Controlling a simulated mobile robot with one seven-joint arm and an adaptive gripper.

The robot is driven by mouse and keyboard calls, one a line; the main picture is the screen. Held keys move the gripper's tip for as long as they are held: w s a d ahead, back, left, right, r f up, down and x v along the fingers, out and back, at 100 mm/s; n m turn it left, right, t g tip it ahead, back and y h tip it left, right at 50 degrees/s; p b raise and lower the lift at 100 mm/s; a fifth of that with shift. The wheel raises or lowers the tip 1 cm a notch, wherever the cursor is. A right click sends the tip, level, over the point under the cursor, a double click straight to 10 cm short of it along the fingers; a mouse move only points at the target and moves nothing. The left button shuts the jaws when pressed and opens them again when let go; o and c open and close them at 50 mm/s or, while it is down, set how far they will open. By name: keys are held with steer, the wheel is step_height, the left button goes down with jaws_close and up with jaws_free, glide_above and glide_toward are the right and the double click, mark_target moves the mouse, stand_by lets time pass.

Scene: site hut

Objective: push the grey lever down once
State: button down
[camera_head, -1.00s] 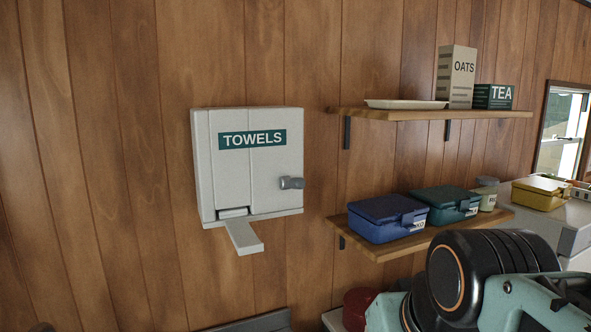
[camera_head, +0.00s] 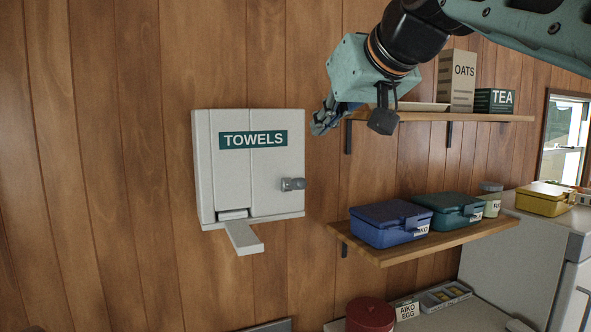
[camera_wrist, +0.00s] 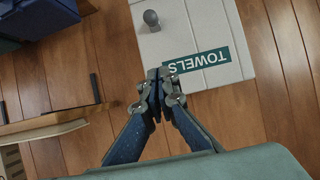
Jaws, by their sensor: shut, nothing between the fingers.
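The white towel dispenser (camera_head: 207,165) with a green TOWELS label hangs on the plank wall. A pale grey lever (camera_head: 243,236) sticks out from its bottom edge and slopes down. A darker grey knob (camera_head: 292,184) is on its right side. My gripper (camera_head: 320,124) is shut and empty, up and to the right of the dispenser in the head view, well above the lever. In the wrist view the shut fingertips (camera_wrist: 160,78) show against the dispenser (camera_wrist: 222,40), whose label reads upside down, with the knob (camera_wrist: 151,18) at the top. The lever is not visible in the wrist view.
An upper shelf (camera_head: 430,116) holds an oats box (camera_head: 456,80) and a tea box (camera_head: 494,100), close behind my wrist. A lower shelf (camera_head: 440,240) holds blue (camera_head: 385,226) and teal boxes (camera_head: 452,210).

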steer(key=p, duration=0.2)
glide_above(304, 188)
steer(key=w, duration=0.1)
steer(key=f, duration=0.5)
steer(key=shift+w+a, duration=0.15)
steer(key=shift+a, duration=0.25)
steer(key=shift+s+d+f, duration=0.1)
steer(key=shift+s+f, duration=0.1)
steer(key=shift+f, duration=0.4)
steer(key=shift+s+d+f, duration=0.1)
steer(key=shift+s+f, duration=0.1)
steer(key=shift+f, duration=0.35)
steer(key=shift+s+d+f, duration=0.15)
steer(key=shift+s+f, duration=0.05)
steer(key=shift+f, duration=0.55)
steer(key=shift+f+b, duration=0.2)
steer(key=shift+b, duration=0.45)
